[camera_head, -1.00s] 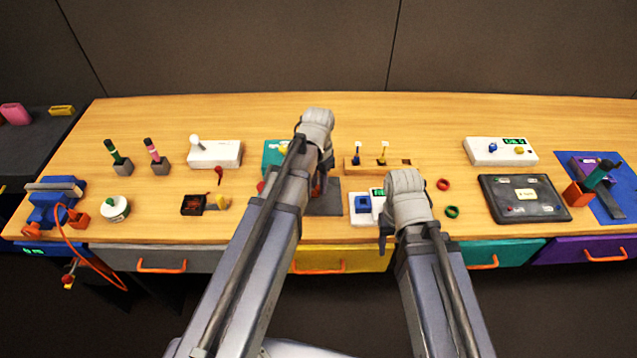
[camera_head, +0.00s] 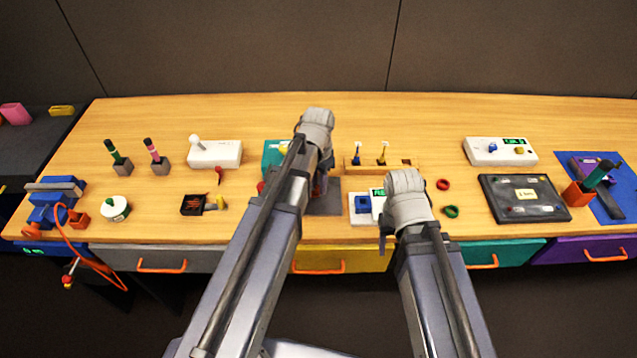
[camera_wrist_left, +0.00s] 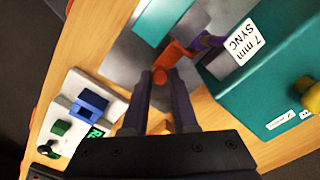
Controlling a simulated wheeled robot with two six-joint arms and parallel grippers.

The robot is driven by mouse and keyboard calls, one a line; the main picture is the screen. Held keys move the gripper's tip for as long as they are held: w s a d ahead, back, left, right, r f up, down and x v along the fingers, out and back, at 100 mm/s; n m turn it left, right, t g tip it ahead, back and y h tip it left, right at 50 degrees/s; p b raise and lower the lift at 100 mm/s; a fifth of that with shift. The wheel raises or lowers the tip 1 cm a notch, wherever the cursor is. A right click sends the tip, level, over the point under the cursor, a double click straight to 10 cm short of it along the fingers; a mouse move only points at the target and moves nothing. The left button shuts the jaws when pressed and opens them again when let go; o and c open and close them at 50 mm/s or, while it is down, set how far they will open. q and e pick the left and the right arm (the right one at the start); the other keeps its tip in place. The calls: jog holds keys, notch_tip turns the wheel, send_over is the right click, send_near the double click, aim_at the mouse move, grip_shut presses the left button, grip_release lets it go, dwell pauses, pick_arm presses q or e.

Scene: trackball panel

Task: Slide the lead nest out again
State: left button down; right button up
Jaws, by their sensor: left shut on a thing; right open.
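In the left wrist view, my left gripper (camera_wrist_left: 165,82) is shut on a small orange handle (camera_wrist_left: 174,56). A purple piece (camera_wrist_left: 208,41) joins the handle beside a teal box (camera_wrist_left: 268,75) labelled "7 mm SYNC". I take the orange and purple part as the lead nest; its far end is hidden by the box. In the head view, the left wrist covers most of the teal box (camera_head: 272,154), and a grey plate (camera_head: 326,203) shows beside it. My right wrist (camera_head: 405,186) is over the front of the bench, its jaws mostly hidden.
A white panel with a blue block (camera_head: 362,204) and green display stands between my wrists. Behind it is a wooden rack (camera_head: 352,164) with small tools. Red (camera_head: 443,184) and green (camera_head: 451,211) rings lie right of my right wrist. Bench (camera_head: 300,103) is clear at the back.

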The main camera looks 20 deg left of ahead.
pick_arm(q)
jog(key=d, duration=0.2)
jog(key=w+d, duration=0.1)
jog(key=d, duration=0.2)
jog(key=w+d, duration=0.1)
jog(key=d, duration=0.2)
jog(key=shift+w+d, duration=0.15)
jog(key=shift+w, duration=0.1)
jog(key=c, duration=0.7)
grip_release()
jog(key=shift+d, duration=0.1)
